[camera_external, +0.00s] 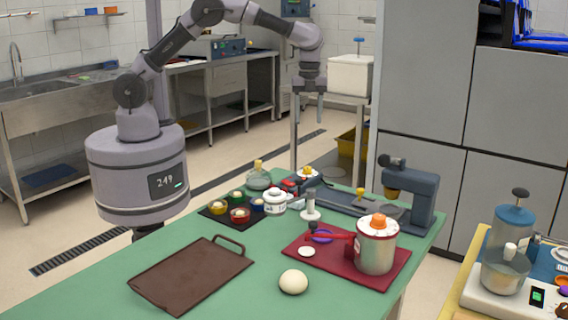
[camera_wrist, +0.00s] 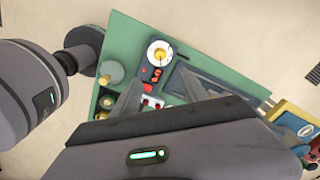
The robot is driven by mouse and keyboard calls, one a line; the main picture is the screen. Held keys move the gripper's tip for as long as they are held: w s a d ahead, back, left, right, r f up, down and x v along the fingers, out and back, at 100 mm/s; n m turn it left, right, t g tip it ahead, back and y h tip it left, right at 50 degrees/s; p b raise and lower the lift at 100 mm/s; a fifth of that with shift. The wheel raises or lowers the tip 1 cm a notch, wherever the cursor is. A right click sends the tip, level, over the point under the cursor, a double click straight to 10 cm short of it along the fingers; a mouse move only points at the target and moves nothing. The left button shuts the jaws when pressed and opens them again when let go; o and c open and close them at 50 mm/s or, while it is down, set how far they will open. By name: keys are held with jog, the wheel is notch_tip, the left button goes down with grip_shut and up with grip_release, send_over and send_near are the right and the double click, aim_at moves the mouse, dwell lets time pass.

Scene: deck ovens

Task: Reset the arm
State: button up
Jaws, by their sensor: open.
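My gripper (camera_external: 309,108) hangs pointing down from my raised arm, above the far end of the green table (camera_external: 95,277). In the wrist view its two fingers (camera_wrist: 158,97) stand apart, with nothing between them that I can see held. Below them in the wrist view are a red device (camera_wrist: 153,73) and a white round dial with an orange and yellow top (camera_wrist: 160,52) on the green table. My arm is bent over from my round base at the left of the outside view.
A black tray (camera_external: 217,219) holds small bowls. A blue-grey press (camera_external: 413,190) stands at the right. The air around my gripper looks clear.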

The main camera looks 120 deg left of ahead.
jog(key=shift+r, duration=0.15)
jog(key=s+d+r+n+t+y+b, duration=0.1)
jog(key=s+d+r+n, duration=0.15)
jog(key=d+r, duration=0.55)
jog(key=s+d+r+n+t+y+b, duration=0.15)
jog(key=s+d+r, duration=0.25)
jog(key=d, duration=0.8)
jog(key=s+d+f+n+t+b, duration=0.1)
jog(key=s+d, duration=0.4)
jog(key=s, duration=0.2)
jog(key=s+d+f+n+t, duration=0.1)
jog(key=s+d+f+t, duration=0.1)
jog(key=s+d, duration=0.3)
jog(key=s, duration=0.3)
jog(key=shift+d+f+b, duration=0.2)
jog(key=shift+d+b, duration=0.15)
